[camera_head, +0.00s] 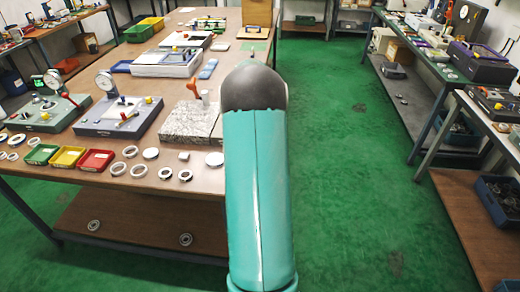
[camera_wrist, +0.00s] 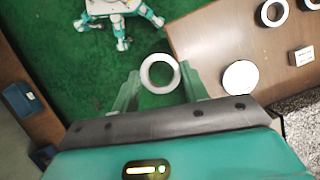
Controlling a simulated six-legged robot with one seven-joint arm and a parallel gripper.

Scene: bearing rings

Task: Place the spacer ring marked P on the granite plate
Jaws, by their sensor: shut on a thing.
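My gripper (camera_wrist: 160,78) shows in the wrist view, shut on a pale ring (camera_wrist: 145,73) held between its two fingertips. The ring appears over the green floor, just off the table edge. I cannot read any P mark on it. The granite plate (camera_head: 186,122) is a speckled grey block near the right edge of the wooden table in the head view. Its speckled surface also shows at the lower right of the wrist view (camera_wrist: 303,119), apart from the held ring. In the head view my arm hides the gripper and the ring.
Several rings (camera_head: 117,169), a white disc (camera_head: 214,159) and a small white block (camera_head: 184,155) lie along the table's front edge (camera_head: 140,182). Dial gauge stands (camera_head: 118,117) and coloured trays (camera_head: 67,157) stand left of the plate. The green floor (camera_head: 340,180) on the right is clear.

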